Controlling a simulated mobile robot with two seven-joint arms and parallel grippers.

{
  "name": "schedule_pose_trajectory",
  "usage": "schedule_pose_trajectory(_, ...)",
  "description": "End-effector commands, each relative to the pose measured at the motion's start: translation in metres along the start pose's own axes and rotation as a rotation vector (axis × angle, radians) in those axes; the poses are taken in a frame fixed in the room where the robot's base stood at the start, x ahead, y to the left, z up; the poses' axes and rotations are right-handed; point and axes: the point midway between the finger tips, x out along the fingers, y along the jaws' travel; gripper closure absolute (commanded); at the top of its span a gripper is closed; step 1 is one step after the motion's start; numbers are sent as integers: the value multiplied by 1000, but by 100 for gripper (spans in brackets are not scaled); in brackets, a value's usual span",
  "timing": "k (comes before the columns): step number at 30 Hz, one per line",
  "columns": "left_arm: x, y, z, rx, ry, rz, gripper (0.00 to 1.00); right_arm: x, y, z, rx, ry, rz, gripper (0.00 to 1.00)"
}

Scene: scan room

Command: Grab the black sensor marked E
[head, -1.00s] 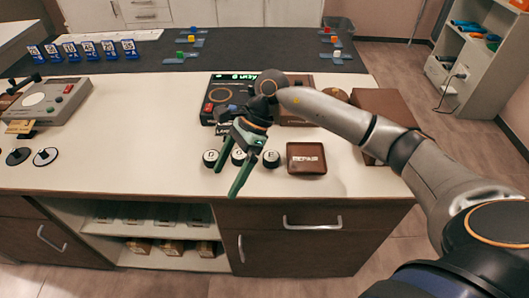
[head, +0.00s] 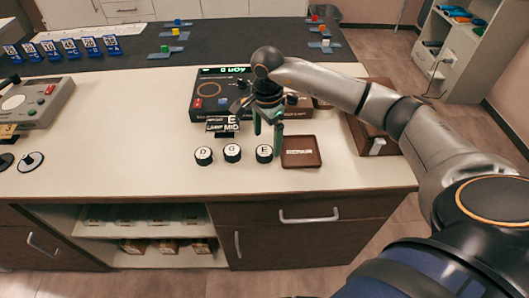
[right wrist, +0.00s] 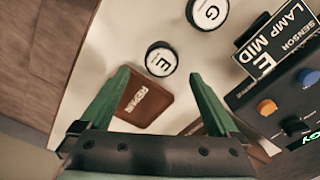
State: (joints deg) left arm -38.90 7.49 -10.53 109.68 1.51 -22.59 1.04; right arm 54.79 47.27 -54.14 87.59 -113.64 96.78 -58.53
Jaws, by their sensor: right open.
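The black sensor marked E (head: 264,153) stands on the white counter, the rightmost of three round black sensors with white tops. It also shows in the right wrist view (right wrist: 161,59), just beyond the fingertips. The sensor marked G (head: 232,152) and the one marked D (head: 203,155) stand to its left; G also shows in the right wrist view (right wrist: 207,12). My right gripper (head: 267,135) has green fingers, points down, and is open and empty, above and slightly behind the E sensor. My left gripper is not in view.
A brown REPAIR tray (head: 301,160) lies right of the E sensor. A black device (head: 210,101) with a lit display and a LAMP MID sign (head: 221,127) stand behind. A brown box (head: 377,144) is at the right.

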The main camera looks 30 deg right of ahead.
Motion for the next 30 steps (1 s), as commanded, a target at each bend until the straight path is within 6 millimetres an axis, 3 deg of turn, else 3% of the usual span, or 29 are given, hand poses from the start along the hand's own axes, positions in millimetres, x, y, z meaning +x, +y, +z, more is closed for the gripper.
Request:
schedule_pose_trajectory(9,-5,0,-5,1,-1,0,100,42,-1,7,0,-2,3,4)
schedule_pose_trajectory(17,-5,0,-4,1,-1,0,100,44,-1,7,0,-1,1,4)
schedule_pose_trajectory(30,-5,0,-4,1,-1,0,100,44,-1,7,0,-1,1,53)
